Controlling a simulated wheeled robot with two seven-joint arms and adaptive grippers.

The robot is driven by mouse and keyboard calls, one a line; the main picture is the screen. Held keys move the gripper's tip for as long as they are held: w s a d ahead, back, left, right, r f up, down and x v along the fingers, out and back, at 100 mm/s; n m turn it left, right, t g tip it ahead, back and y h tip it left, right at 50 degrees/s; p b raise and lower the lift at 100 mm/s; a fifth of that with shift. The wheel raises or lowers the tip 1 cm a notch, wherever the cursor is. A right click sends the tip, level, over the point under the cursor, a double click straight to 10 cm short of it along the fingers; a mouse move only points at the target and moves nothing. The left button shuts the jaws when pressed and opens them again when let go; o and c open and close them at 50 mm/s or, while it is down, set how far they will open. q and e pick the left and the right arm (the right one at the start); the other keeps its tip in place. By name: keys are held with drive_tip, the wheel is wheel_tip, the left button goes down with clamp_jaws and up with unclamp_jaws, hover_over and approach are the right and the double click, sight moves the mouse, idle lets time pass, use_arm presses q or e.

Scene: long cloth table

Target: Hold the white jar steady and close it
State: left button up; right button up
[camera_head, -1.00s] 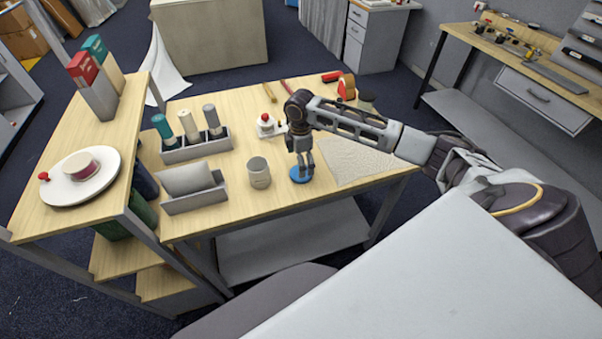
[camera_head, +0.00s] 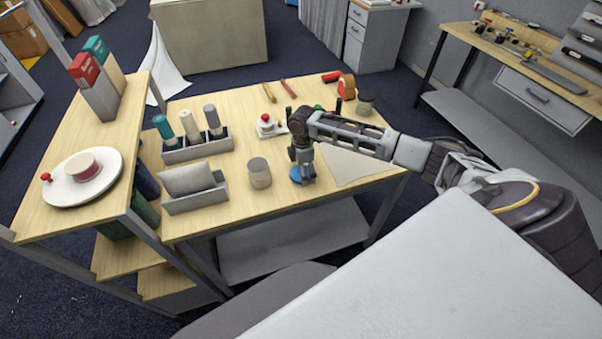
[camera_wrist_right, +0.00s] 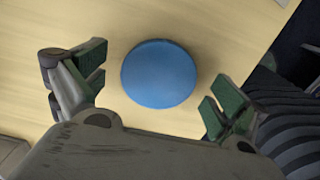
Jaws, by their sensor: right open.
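The whitish jar (camera_head: 259,174) stands upright on the wooden table, left of my right gripper. Its top looks grey; I cannot tell whether it is open. A round blue disc (camera_head: 296,175), which looks like a lid, lies flat on the table right of the jar. My right gripper (camera_head: 302,180) points down over the disc and partly hides it. In the right wrist view the blue disc (camera_wrist_right: 159,74) lies between the spread fingers of my right gripper (camera_wrist_right: 160,88), with a gap on both sides. My left gripper is not in view.
A grey holder (camera_head: 198,152) with several bottles and a grey tray (camera_head: 195,202) stand left of the jar. A red-topped item (camera_head: 266,125), a tape dispenser (camera_head: 346,87) and another jar (camera_head: 365,103) are farther back. A pale mat (camera_head: 345,165) lies to the right.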

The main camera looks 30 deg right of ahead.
idle(0.3)
drive_tip(key=c, duration=0.8)
drive_tip(key=shift+r+b, duration=0.5)
drive_tip(key=shift+r, duration=4.5)
